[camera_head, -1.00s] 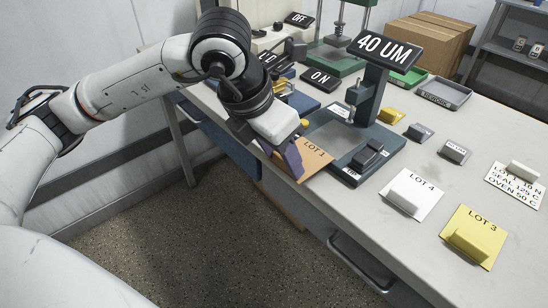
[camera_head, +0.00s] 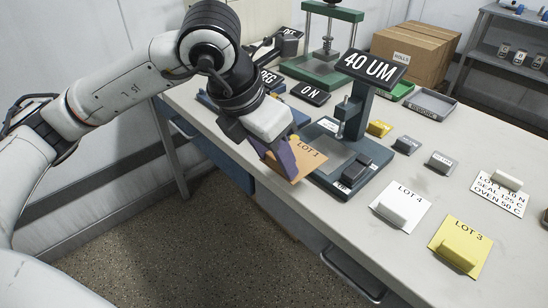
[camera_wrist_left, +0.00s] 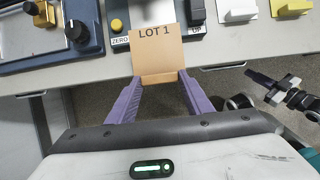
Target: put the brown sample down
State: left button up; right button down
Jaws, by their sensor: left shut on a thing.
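The brown sample (camera_head: 288,166), a flat tan sheet marked LOT 1, is held by my left gripper (camera_head: 275,151) at the table's front edge. In the left wrist view the purple fingers (camera_wrist_left: 160,90) close on the grip block at the sheet's near edge, and the sheet (camera_wrist_left: 157,52) points away from them. The sheet overlaps the front of the 40 UM gauge (camera_head: 345,178) in view. I cannot tell whether it touches anything. A dark gripper-like part, perhaps my right one, shows at the right of the wrist view (camera_wrist_left: 262,80); its jaws are unclear.
The white LOT 4 sample (camera_head: 414,196) and yellow LOT 3 sample (camera_head: 474,232) lie to the right. Small yellow and grey blocks (camera_head: 407,145) stand behind them. A blue device lies left of the gauge; a green press (camera_head: 315,68) stands behind. Bare tabletop (camera_head: 350,220) lies in front of LOT 4.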

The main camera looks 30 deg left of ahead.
pick_arm(q)
jog(key=shift+r+p, duration=0.35)
jog(key=shift+r, duration=0.7)
